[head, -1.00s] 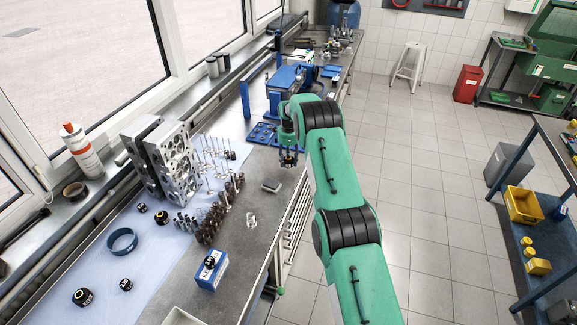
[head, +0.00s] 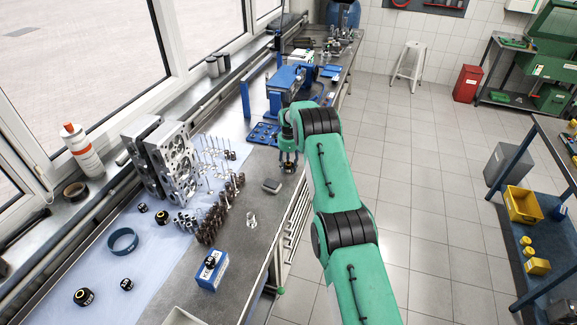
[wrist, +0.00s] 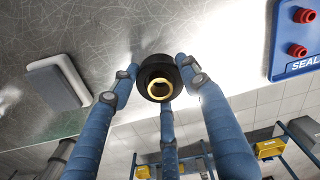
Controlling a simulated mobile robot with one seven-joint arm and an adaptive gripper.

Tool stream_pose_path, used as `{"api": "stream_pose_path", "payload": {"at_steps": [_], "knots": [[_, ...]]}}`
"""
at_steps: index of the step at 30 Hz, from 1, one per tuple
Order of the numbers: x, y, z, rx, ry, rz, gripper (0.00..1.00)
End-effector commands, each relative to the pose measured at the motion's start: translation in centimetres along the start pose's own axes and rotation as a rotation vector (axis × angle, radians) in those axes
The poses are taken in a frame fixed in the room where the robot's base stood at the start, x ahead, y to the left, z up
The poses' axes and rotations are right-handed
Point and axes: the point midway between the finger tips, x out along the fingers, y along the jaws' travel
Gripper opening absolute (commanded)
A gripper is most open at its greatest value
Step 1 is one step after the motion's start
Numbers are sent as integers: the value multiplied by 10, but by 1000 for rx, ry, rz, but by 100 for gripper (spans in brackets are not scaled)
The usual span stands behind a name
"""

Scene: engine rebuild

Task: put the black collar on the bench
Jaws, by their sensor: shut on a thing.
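The black collar (wrist: 152,72), a dark ring with a gold-coloured inner rim, sits between the blue fingers of my gripper (wrist: 160,78) in the wrist view. The fingers are shut on it. In the head view my gripper (head: 288,167) points down at the bench (head: 262,165), over a bare grey part near its right edge. The collar is small and dark there, mostly hidden by the fingers. The bench surface lies close behind the collar in the wrist view; I cannot tell whether they touch.
A small grey box (head: 272,186) lies just in front of my gripper. A blue tray (head: 263,133) stands just behind it. Valves and dark springs (head: 208,230) stand to the left, near the grey cylinder heads (head: 172,165). Several other black rings lie on the pale blue mat (head: 150,270).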

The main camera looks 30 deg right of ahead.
Motion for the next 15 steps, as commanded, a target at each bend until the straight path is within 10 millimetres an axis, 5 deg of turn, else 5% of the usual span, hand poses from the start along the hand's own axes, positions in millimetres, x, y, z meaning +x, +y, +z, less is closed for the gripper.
{"api": "stream_pose_path", "payload": {"at_steps": [7, 8, 9, 11, 15], "knots": [[1, -1, 0, 0, 0, -2, 1], [3, 0, 0, 0, 0, 0, 47], [2, 0, 0, 0, 0, 0, 55], [2, 0, 0, 0, 0, 0, 65], [2, 0, 0, 0, 0, 0, 65]]}}
